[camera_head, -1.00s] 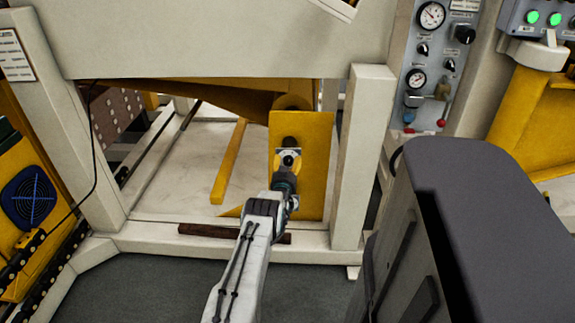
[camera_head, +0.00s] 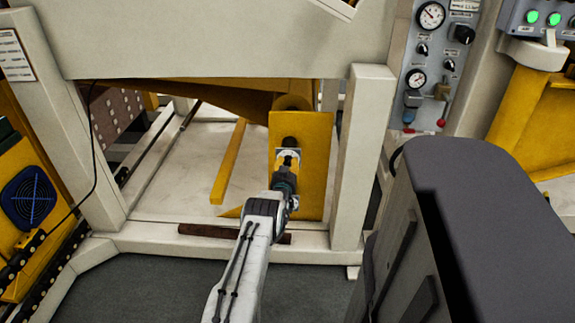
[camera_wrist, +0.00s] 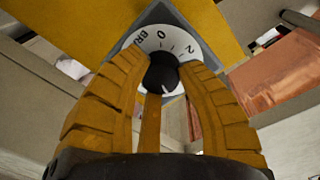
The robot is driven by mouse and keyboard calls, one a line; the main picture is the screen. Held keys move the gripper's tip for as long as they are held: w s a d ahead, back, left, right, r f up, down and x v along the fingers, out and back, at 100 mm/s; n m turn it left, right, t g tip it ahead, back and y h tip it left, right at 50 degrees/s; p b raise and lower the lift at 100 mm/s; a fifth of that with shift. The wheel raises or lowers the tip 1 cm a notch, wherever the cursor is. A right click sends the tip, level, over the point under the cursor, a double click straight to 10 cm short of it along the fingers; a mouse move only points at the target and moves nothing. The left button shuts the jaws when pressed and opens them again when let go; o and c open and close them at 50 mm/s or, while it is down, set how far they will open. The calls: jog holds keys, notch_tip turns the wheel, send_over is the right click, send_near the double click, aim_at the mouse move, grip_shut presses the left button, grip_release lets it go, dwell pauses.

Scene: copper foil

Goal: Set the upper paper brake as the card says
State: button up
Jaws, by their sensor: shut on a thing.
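The brake dial (camera_wrist: 150,42) is a white round scale on a grey square plate, fixed to a yellow upright panel (camera_head: 318,165). In the wrist view the figures 0 and 2 and the letters BR show at its far edge. A black round knob (camera_wrist: 161,74) sits at its centre, with a short white mark on its near side. My gripper (camera_wrist: 163,80) has its ribbed yellow fingers shut on the knob from both sides. The fingers hide the near half of the scale. In the head view my gripper (camera_head: 288,163) covers most of the dial.
A pale post (camera_head: 357,160) stands close to the panel's right. A gauge panel (camera_head: 433,60) with small knobs is beyond it. White sheets at upper left (camera_head: 14,55) and top edge (camera_head: 340,8) are unreadable. Copper foil (camera_wrist: 280,80) shows at right in the wrist view.

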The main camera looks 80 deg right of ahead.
jog(key=shift+f, duration=0.1)
jog(key=m+b, duration=0.3)
jog(key=shift+b, duration=0.3)
jog(key=m+b, duration=0.1)
jog(key=b, duration=0.2)
jog(key=m+b, duration=0.1)
jog(key=b, duration=0.2)
jog(key=shift+w+f, duration=0.1)
jog(key=shift+f, duration=0.15)
jog(key=m+b, duration=0.1)
jog(key=b, duration=0.3)
jog(key=shift+r, duration=0.1)
jog(key=shift+w+r+m+y+b, duration=0.1)
jog(key=shift+r+m+y+b, duration=0.35)
jog(key=shift+b, duration=1.2)
